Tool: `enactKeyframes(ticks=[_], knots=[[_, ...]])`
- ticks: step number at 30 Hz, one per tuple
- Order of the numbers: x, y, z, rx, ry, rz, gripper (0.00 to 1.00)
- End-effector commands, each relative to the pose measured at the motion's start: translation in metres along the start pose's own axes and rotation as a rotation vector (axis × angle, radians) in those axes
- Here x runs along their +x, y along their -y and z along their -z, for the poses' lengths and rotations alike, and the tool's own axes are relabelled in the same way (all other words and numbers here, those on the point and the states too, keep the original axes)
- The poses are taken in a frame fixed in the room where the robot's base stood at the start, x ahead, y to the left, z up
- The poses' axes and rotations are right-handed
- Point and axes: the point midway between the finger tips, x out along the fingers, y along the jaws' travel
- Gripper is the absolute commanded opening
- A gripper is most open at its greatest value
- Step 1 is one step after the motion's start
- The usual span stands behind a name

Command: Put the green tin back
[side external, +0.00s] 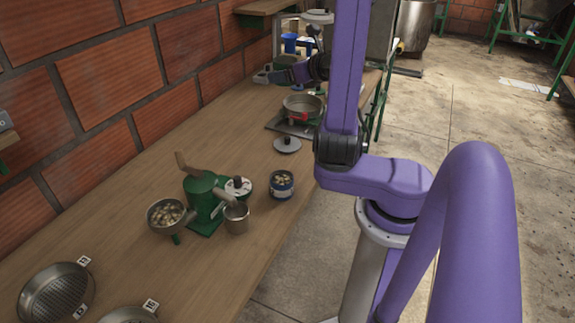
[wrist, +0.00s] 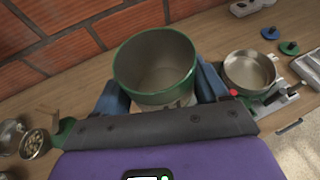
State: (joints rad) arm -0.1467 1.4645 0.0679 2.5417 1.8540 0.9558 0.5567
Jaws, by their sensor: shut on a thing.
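The green tin (wrist: 153,70) is an open cylinder with a green rim and a pale, empty-looking inside. In the wrist view it sits between the two blue fingers of my gripper (wrist: 160,88), which is shut on it. I look down into its mouth; its lower part is mostly hidden by the gripper. In the side view my gripper (side external: 292,73) is at the far part of the bench, near the brick wall, beyond a steel pan. I cannot clearly make out the tin there, nor tell whether its base touches the bench.
A steel pan (side external: 303,105) stands on a scale; it shows right of the tin in the wrist view (wrist: 248,72). Nearer are a green pulper (side external: 203,196), a blue tin of beans (side external: 281,184), a metal cup (side external: 237,218) and sieves (side external: 57,291). A brick wall (side external: 100,85) bounds the left.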

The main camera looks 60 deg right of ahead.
Motion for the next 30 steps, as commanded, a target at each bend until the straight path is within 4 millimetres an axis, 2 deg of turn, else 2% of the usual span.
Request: enactKeyframes(ticks=[21,30], knots=[[0.051,0.000,0.125,0.007,-0.006,-0.002,0.38],[0.068,0.000,0.164,0.003,-0.003,-0.003,0.38]])
